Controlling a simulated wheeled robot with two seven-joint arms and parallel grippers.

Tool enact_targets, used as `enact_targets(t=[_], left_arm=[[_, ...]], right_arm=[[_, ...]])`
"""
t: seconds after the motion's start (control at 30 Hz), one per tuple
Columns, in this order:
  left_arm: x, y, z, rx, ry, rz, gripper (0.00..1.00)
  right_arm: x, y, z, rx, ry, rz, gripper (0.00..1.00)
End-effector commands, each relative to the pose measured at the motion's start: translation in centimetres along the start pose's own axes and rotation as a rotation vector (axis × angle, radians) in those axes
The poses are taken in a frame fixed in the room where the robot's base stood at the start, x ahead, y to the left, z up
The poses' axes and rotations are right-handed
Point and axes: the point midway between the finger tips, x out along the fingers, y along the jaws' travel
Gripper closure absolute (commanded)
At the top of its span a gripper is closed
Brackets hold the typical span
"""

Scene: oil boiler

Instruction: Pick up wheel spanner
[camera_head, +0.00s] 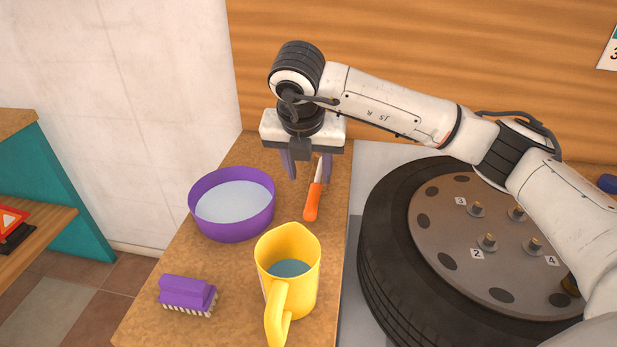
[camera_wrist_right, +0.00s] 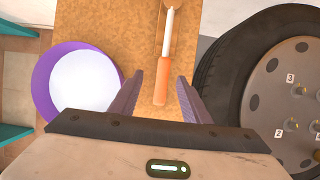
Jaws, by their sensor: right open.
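The wheel spanner (camera_head: 313,198) lies on the wooden counter, with an orange handle toward the front and a pale metal shaft toward the back. In the right wrist view the spanner (camera_wrist_right: 162,72) lies lengthwise, its head partly cut off at the top edge. My right gripper (camera_head: 307,172) is open above the counter at the spanner's shaft end. In the right wrist view its two purple fingers (camera_wrist_right: 160,88) are spread either side of the handle's line, with nothing held between them. My left gripper is not in view.
A purple bowl (camera_head: 232,233) of pale liquid stands left of the spanner. A yellow jug (camera_head: 305,262) stands in front of it, and a purple brush (camera_head: 184,291) lies front left. A large tyre (camera_head: 390,270) with numbered studs is close on the right.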

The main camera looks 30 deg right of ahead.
Motion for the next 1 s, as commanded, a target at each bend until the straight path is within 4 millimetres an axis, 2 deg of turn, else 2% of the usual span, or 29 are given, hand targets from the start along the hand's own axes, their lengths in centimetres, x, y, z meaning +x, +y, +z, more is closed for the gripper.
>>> enact_targets(t=[0.1,0.23,0.37,0.6,0.9,1.0], left_arm=[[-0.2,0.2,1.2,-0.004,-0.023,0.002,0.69],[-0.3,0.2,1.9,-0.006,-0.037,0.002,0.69],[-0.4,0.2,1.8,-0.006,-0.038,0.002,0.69],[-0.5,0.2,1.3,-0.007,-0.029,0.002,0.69],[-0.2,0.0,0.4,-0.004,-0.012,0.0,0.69],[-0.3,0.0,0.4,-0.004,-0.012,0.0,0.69]], right_arm=[[1.8,-0.1,0.0,-0.001,0.001,-0.002,0.57],[2.7,-0.1,0.0,-0.001,0.001,-0.001,0.57],[4.0,-0.3,0.1,0.0,0.002,-0.002,0.57],[7.4,-0.5,0.3,-0.002,0.001,-0.001,0.57],[7.9,-0.5,0.3,-0.002,0.0,0.001,0.57],[7.9,-0.5,0.3,-0.002,0.0,0.001,0.72]])
